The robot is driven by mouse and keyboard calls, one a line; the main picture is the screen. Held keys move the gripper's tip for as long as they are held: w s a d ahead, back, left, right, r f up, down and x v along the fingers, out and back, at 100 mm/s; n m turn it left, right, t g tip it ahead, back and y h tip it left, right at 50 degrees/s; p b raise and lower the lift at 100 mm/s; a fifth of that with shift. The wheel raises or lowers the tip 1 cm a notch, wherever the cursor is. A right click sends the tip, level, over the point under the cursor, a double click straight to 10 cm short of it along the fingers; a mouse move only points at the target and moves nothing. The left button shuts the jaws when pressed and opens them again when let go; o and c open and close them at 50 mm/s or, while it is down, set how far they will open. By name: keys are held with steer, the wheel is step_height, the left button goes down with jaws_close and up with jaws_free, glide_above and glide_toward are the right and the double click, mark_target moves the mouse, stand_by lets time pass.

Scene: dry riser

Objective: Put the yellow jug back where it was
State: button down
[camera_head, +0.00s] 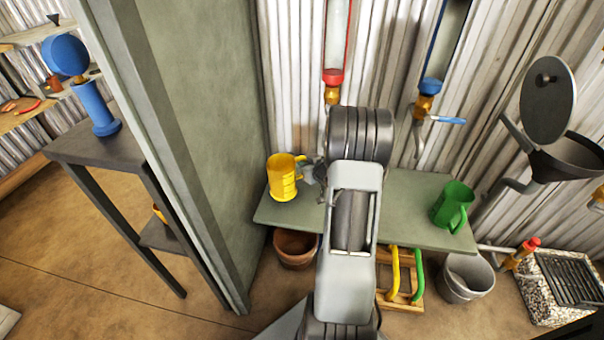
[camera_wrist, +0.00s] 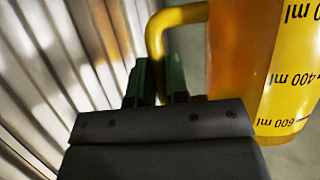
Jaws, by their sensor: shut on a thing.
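The yellow jug (camera_head: 283,178) stands upright at the left end of the grey-green shelf (camera_head: 400,192), or just above it; I cannot tell whether its base touches. My gripper (camera_head: 313,174) is at the jug's right side, partly hidden behind my arm in the head view. In the wrist view my gripper (camera_wrist: 160,80) is shut on the jug's handle, and the jug's body with millilitre marks (camera_wrist: 275,70) fills the right side.
A green jug (camera_head: 454,206) stands at the shelf's right end. Red and blue-ended tubes with taps (camera_head: 333,80) (camera_head: 431,88) hang on the corrugated wall above. A grey partition (camera_head: 205,120) rises close left. A terracotta pot (camera_head: 295,248) and a grey bucket (camera_head: 466,277) are below.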

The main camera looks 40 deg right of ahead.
steer(key=shift+w+f+b, duration=0.5)
steer(key=shift+f+b, duration=0.05)
steer(key=shift+f, duration=0.35)
steer(key=shift+w+f+b, duration=0.45)
steer(key=shift+f+b, duration=0.05)
steer(key=shift+f, duration=0.35)
steer(key=shift+f, duration=0.15)
steer(key=c, duration=1.1)
jaws_free()
